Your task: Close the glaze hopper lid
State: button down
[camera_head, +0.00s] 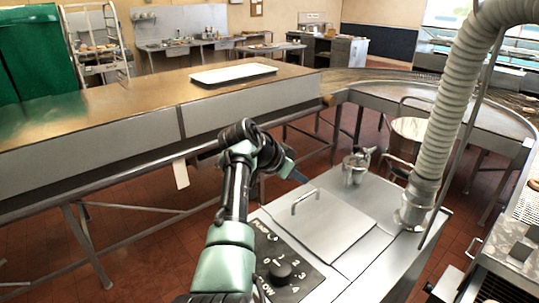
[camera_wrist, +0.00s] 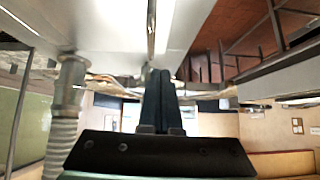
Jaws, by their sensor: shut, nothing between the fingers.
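The glaze hopper lid (camera_head: 325,228) is a square grey metal panel with a bar handle (camera_head: 305,200) on top of the metal machine. It looks flat or nearly flat; I cannot tell whether it is fully seated. My gripper (camera_head: 299,177) is beyond the lid's far left edge, near the machine top's far left corner, apart from the handle. In the wrist view, the dark fingers of my gripper (camera_wrist: 158,76) are together with nothing between them.
A ribbed hose (camera_head: 455,100) rises from the machine's right side, and a small metal fitting (camera_head: 356,167) stands behind the lid. A control panel with a knob (camera_head: 280,271) is at the front left. A long bench (camera_head: 130,110) with a white tray (camera_head: 233,74) stands behind.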

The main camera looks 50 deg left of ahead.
jog(key=a+b+v, duration=0.2)
jog(key=b+v, duration=0.1)
jog(key=v, duration=0.7)
jog(key=shift+r+b, duration=0.4)
